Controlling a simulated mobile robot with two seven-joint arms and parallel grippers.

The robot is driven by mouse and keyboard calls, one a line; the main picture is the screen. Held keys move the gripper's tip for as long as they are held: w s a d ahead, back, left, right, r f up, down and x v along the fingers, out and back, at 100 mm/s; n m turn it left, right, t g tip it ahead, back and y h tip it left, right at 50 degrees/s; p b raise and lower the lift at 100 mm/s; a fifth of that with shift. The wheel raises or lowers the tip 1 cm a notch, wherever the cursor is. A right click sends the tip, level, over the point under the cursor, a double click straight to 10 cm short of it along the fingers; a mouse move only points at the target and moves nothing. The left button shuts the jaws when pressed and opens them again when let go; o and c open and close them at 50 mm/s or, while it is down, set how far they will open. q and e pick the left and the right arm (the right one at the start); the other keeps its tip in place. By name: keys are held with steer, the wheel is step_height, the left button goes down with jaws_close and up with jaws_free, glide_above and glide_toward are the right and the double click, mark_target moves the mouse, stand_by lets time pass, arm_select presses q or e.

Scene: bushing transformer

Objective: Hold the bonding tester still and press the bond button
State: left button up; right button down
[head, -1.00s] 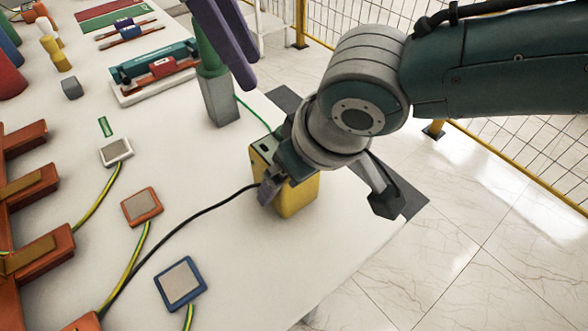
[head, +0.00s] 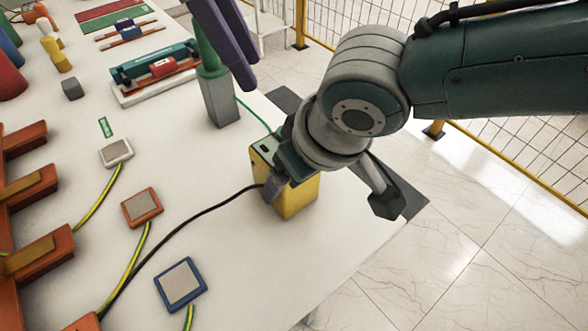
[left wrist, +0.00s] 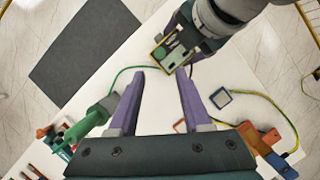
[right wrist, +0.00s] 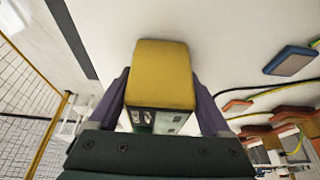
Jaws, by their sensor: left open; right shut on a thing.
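The bonding tester is a yellow box (head: 296,200) with a dark green top panel, standing at the near right end of the white table. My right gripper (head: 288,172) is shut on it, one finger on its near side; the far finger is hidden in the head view. The right wrist view shows the yellow box (right wrist: 160,75) between both fingers. My left gripper (head: 246,72) is open and empty, above and behind the tester. In the left wrist view the tester's panel (left wrist: 172,56) lies just beyond the open fingertips (left wrist: 160,76).
A green probe (head: 208,55) stands in a grey holder (head: 220,100) behind the tester, a green cable running between them. A black cable leaves the tester leftward. White, orange and blue pads (head: 180,283) lie left. The table edge and yellow fence (head: 510,162) are to the right.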

arm_select(q)
jaws_close()
stand_by(1.5)
